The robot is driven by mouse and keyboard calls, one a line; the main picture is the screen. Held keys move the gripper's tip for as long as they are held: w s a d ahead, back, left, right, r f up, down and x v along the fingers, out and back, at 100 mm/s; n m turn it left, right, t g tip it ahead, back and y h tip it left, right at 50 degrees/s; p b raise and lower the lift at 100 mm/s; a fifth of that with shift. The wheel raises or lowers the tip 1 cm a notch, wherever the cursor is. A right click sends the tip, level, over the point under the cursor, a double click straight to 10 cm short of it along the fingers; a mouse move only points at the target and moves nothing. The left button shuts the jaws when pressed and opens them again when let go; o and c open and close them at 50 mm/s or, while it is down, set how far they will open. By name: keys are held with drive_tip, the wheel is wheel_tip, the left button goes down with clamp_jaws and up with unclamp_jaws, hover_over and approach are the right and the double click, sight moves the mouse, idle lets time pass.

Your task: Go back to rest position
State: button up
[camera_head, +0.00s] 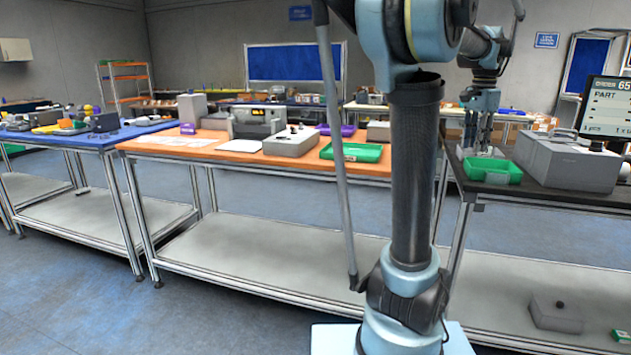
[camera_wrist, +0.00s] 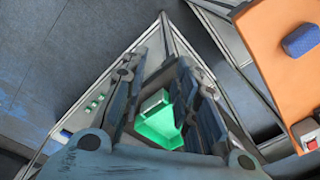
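My gripper (camera_head: 479,148) points down above the small green tray (camera_head: 493,173) on the dark-topped table at the right. In the wrist view, the two fingers of my gripper (camera_wrist: 163,85) stand apart on either side of the picture's middle. The green tray shows between and below them in the wrist view (camera_wrist: 158,130). I see nothing held between the fingers. In the head view the fingertips overlap the tray's back edge, so I cannot tell their exact height above it.
An orange table (camera_head: 250,148) with a grey box (camera_head: 291,141) and another green tray (camera_head: 351,152) is at the middle. A blue table (camera_head: 95,138) is at the left. Open floor lies at the lower left.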

drive_tip(key=s+a+f+n, duration=0.35)
drive_tip(key=a+f, duration=0.25)
drive_tip(key=a, duration=0.4)
drive_tip(key=s+a+f+n, duration=0.5)
drive_tip(key=a+f, duration=0.4)
drive_tip(key=f, duration=0.2)
drive_tip(key=s+a+f+n+t, duration=0.1)
drive_tip(key=s+a+f+n, duration=0.5)
drive_tip(key=f, duration=0.5)
drive_tip(key=s+a, duration=0.2)
drive_tip(key=shift+s+a+f+t+y, duration=0.25)
drive_tip(key=shift+a+t+y, duration=0.05)
drive_tip(key=shift+a, duration=0.05)
drive_tip(key=shift+d, duration=0.1)
